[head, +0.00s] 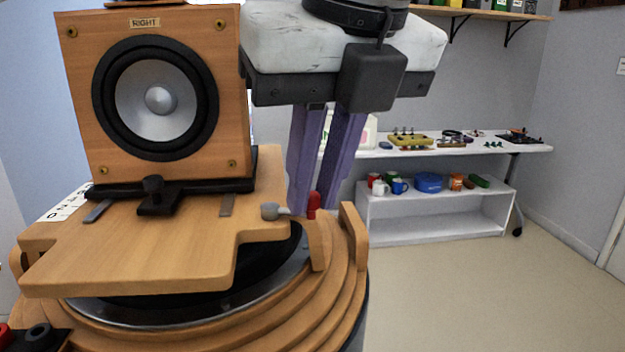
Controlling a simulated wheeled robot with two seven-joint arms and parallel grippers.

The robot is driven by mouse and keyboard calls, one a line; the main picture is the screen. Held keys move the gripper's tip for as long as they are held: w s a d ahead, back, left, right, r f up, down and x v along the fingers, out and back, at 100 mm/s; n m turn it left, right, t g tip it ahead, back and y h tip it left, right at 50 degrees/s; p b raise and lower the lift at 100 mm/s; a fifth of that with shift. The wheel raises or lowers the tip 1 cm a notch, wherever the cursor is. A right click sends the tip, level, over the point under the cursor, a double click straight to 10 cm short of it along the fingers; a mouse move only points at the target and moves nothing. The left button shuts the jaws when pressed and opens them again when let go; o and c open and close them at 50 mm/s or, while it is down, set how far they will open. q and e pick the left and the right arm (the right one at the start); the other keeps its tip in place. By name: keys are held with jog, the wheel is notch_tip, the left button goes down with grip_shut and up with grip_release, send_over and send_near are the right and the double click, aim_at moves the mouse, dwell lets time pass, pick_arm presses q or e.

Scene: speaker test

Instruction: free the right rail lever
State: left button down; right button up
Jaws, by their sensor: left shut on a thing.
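The right rail lever has a grey round end (271,211) and a red tip (313,205) at the right edge of the wooden board. My left gripper (313,208) comes down from above with its two purple fingers at the red tip. It is shut on the lever; the exact contact is hard to see. A wooden speaker (155,100) marked RIGHT stands upright on the board (130,255), left of the gripper. A black clamp knob (153,190) sits at its foot. My right gripper is not in view.
The board rests over a round stepped wooden base (340,285) with a dark disc. A wooden post (353,230) rises just right of the lever. A white shelf table (435,222) with small objects stands behind at the right. Floor is free at the right.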

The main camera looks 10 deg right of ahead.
pick_arm(q)
jog(key=shift+w+r, duration=0.1)
jog(key=c, duration=1.7)
grip_release()
jog(key=p+v, duration=0.1)
jog(key=v, duration=0.9)
jog(key=shift+d+r+p, duration=0.1)
jog(key=shift+p, duration=0.2)
